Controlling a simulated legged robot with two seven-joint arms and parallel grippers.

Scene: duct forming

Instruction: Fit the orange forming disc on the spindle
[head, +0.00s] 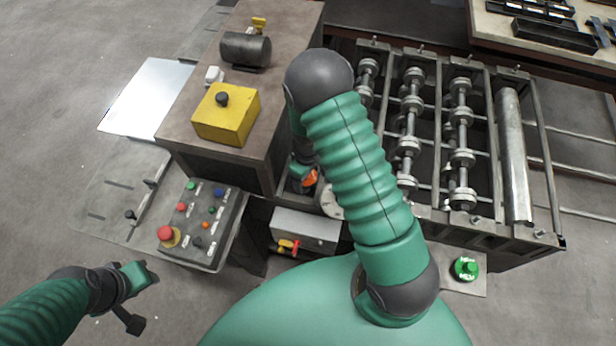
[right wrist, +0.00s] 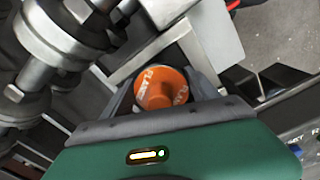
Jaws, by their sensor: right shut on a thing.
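The orange forming disc (right wrist: 163,88) sits between the fingers of my right gripper (right wrist: 165,100) in the right wrist view, with pale lettering and a raised centre on its face. My right gripper is shut on it. In the head view the orange disc (head: 310,178) shows as a small patch beside my right gripper (head: 303,172), partly hidden behind my right arm. The spindle cannot be made out clearly; a pale round part (head: 331,203) stands just right of the disc. My left gripper (head: 140,278) is at the lower left, away from the disc; its finger opening is unclear.
A roller frame (head: 408,145) stands at the right. A brown cabinet (head: 180,125) with a yellow box (head: 226,112) is at the left. A control panel (head: 178,238) with several buttons stands in front of it. A grey box (head: 305,228) lies below the disc. Open floor is at far left.

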